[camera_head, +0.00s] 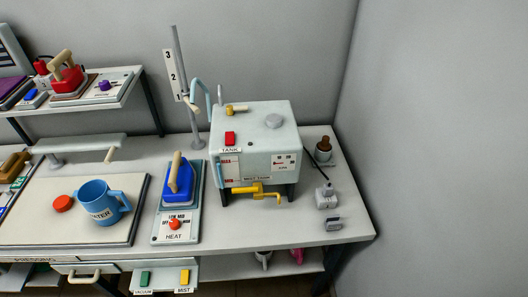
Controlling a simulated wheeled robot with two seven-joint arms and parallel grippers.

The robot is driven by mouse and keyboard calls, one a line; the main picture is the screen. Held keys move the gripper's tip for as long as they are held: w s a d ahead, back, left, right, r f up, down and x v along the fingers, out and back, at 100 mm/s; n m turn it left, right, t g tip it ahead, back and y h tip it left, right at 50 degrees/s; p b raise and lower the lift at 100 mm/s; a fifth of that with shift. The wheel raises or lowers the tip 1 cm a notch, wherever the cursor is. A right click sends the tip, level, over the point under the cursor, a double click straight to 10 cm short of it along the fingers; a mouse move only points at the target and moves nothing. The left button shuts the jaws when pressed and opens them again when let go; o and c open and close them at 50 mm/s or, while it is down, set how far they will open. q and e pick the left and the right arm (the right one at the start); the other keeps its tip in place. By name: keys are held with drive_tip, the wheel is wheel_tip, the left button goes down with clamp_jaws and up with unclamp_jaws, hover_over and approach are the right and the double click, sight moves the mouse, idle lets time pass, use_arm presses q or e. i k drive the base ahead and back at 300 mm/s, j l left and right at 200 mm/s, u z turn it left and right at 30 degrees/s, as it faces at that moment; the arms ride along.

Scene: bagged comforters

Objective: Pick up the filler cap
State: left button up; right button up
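A pale grey-green box tank (255,141) stands on short dark legs on the right part of the white table. A yellow tap (258,191) sticks out low at the front. Neither of my grippers shows, and nothing touches the cap.
A post with a number plate (174,75) and a curved blue pipe stand left of the tank. A blue iron (178,181) with a wooden handle rests on a heat stand. A blue mug (102,202) stands farther left. A socket (326,197) is at right.

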sight(63, 203)
drive_tip(key=j+z, duration=0.15)
drive_tip(key=z, duration=0.2)
drive_tip(key=j+z, duration=0.1)
drive_tip(key=z, duration=0.25)
drive_tip(key=k+j+z, duration=0.2)
drive_tip(key=j, duration=0.3)
drive_tip(key=k+j+z, duration=0.2)
drive_tip(key=j, duration=0.25)
drive_tip(key=k+j+z, duration=0.2)
drive_tip(key=j, duration=0.25)
drive_tip(key=k+j+z, duration=0.2)
drive_tip(key=j, duration=0.2)
